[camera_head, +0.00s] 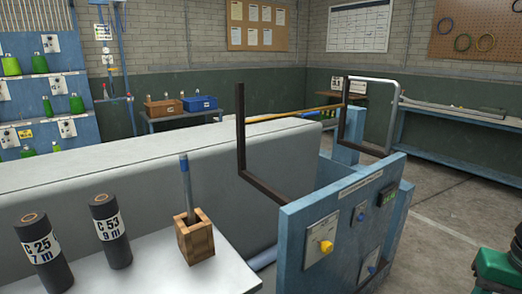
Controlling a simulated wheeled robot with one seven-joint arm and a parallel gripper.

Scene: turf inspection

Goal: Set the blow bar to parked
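A blue control panel (304,217) stands right of centre, at the end of a long pale grey roll or bed (120,165). On the panel are a yellow knob (326,246) on a white plate, a small dial plate (360,213), a lower dial plate (369,267) and a dark display with green marks (387,192). Their labels are too small to read. A thin yellow bar (290,115) runs between dark upright brackets (241,130) above the bed. I cannot tell which part is the blow bar. My gripper is not in view.
A white table (150,262) at front left holds two dark labelled rolls (110,230) and a wooden block (194,238) with an upright rod. A green and black object (497,267) is at the lower right edge. Grey floor (445,222) right of the panel is clear.

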